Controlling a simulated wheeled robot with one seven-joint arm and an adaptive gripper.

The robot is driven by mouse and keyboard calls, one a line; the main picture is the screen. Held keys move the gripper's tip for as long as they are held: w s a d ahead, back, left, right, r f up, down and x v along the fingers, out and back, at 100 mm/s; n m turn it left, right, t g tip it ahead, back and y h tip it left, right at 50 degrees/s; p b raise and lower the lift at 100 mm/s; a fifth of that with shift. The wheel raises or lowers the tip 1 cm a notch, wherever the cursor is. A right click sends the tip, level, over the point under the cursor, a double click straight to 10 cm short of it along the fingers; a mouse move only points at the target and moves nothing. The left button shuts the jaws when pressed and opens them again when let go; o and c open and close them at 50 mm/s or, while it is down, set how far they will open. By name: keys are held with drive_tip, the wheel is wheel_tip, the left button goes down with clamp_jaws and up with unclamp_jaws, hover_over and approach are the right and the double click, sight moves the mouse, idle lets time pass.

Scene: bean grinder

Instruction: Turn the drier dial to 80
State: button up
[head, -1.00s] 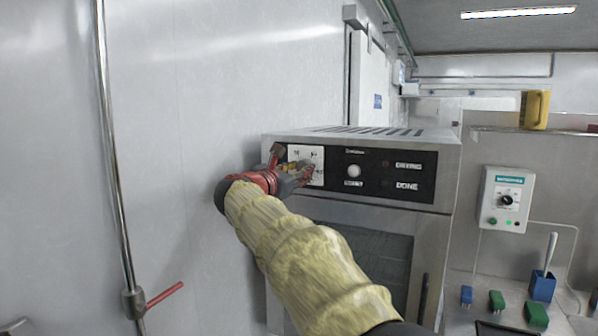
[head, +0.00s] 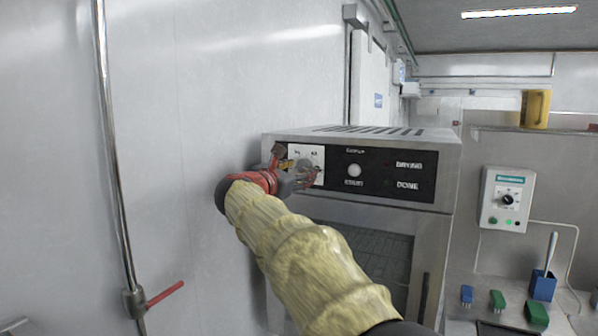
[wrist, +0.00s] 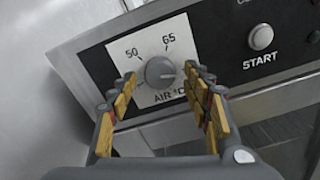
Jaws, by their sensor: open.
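The drier dial is a round grey knob (wrist: 161,72) on a white plate (wrist: 145,96) marked 50, 65 and AIR °C. In the wrist view 50 is at its upper left and 65 at its upper right. No 80 mark is readable; my right finger covers part of the plate. The knob's pointer direction is hard to tell. My gripper (wrist: 160,76) is open, with one finger on each side of the knob; I cannot tell whether they touch it. In the head view my gripper (head: 297,166) is in front of the dial plate (head: 295,151).
The drier (head: 450,170) stands against the metal wall (head: 230,90) close to the left of my gripper. A START button (wrist: 261,37) is right of the dial. A red-handled valve (head: 164,294) on a pipe is at lower left.

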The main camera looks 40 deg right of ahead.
drive_tip(key=v, duration=1.2)
drive_tip(key=shift+f, duration=0.1)
idle(0.4)
